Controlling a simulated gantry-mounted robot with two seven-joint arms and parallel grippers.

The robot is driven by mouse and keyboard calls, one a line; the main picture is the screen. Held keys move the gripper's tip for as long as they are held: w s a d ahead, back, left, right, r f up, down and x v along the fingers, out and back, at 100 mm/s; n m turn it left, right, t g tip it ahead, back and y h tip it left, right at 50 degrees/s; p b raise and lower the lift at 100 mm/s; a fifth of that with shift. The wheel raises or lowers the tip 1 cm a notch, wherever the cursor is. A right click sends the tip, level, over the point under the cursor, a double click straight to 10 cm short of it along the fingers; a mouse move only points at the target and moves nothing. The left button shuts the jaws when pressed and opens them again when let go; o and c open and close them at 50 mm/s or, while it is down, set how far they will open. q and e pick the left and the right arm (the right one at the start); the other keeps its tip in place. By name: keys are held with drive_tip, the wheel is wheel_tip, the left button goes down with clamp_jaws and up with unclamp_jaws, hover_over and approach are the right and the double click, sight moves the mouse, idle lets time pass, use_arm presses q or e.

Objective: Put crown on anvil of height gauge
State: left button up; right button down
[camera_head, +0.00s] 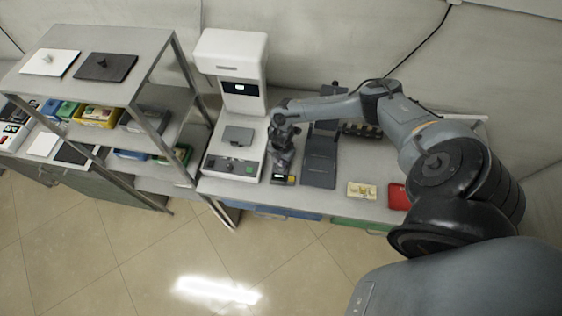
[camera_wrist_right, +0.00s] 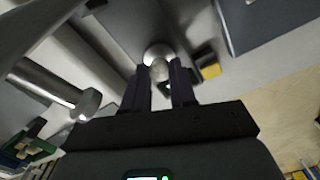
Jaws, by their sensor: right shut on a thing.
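My right gripper (camera_head: 281,162) is over the bench between the white machine and a dark grey stand. In the right wrist view, the right gripper (camera_wrist_right: 160,88) is shut on a small pale crown (camera_wrist_right: 160,71) between its dark fingertips. A round shiny metal disc, seemingly the anvil (camera_wrist_right: 155,51) of the height gauge, lies just beyond the crown. I cannot tell whether crown and disc touch. A black and yellow block (camera_head: 284,179), seemingly part of the height gauge, sits just in front of the gripper; the arm hides the rest. My left gripper is out of view.
The white machine (camera_head: 233,75) stands close left of the gripper and the dark grey stand (camera_head: 320,160) close right. A cream tray (camera_head: 362,191) and red box (camera_head: 398,196) lie near the front edge. A metal shelf rack (camera_head: 130,45) stands at the left.

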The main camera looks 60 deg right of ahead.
drive_tip(key=shift+f, duration=0.7)
drive_tip(key=shift+f, duration=0.1)
drive_tip(key=shift+f, duration=0.15)
drive_tip(key=c, duration=0.9)
unclamp_jaws()
drive_tip(key=shift+r, duration=0.2)
